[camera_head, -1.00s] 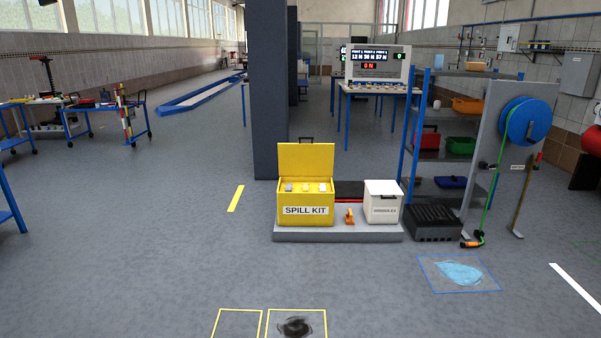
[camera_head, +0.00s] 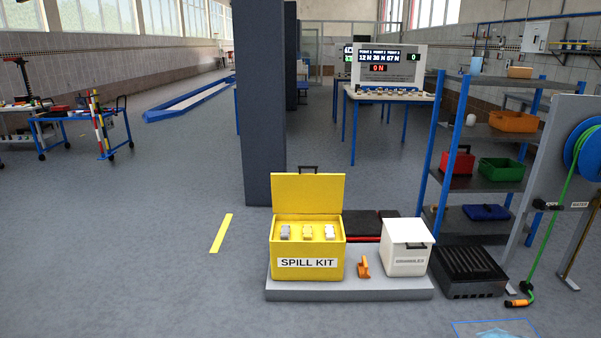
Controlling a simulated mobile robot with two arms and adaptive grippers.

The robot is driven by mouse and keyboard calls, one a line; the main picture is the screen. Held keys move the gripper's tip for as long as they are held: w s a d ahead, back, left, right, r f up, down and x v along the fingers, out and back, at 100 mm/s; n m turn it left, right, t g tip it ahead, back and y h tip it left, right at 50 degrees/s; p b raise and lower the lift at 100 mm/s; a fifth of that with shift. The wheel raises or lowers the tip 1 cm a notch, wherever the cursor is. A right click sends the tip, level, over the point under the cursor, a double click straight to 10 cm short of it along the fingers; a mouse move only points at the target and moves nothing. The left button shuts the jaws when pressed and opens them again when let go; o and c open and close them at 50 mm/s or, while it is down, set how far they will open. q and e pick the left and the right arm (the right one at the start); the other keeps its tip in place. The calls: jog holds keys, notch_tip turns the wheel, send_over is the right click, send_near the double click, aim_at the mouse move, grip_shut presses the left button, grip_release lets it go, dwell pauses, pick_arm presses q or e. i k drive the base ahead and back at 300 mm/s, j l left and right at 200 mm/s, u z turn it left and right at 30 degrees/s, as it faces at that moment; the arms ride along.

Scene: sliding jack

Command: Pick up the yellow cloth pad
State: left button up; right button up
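The yellow spill kit box (camera_head: 306,247) stands on a low grey platform with its lid (camera_head: 307,194) raised. Inside its top sit three small pads in a row: a grey one (camera_head: 284,232) at left, a yellow one (camera_head: 307,232) in the middle and a whitish one (camera_head: 331,232) at right. The yellow pad looks like the cloth pad, though it is small at this distance. Neither of my grippers shows in the head view.
The grey platform (camera_head: 350,290) also carries an orange scoop-like tool (camera_head: 363,267) and a white granules box (camera_head: 405,247). A black slatted crate (camera_head: 468,272) and blue shelf rack (camera_head: 490,140) stand to the right. A dark pillar (camera_head: 269,110) rises behind. Floor in front is clear.

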aim_at(307, 234)
jog(key=i, duration=2)
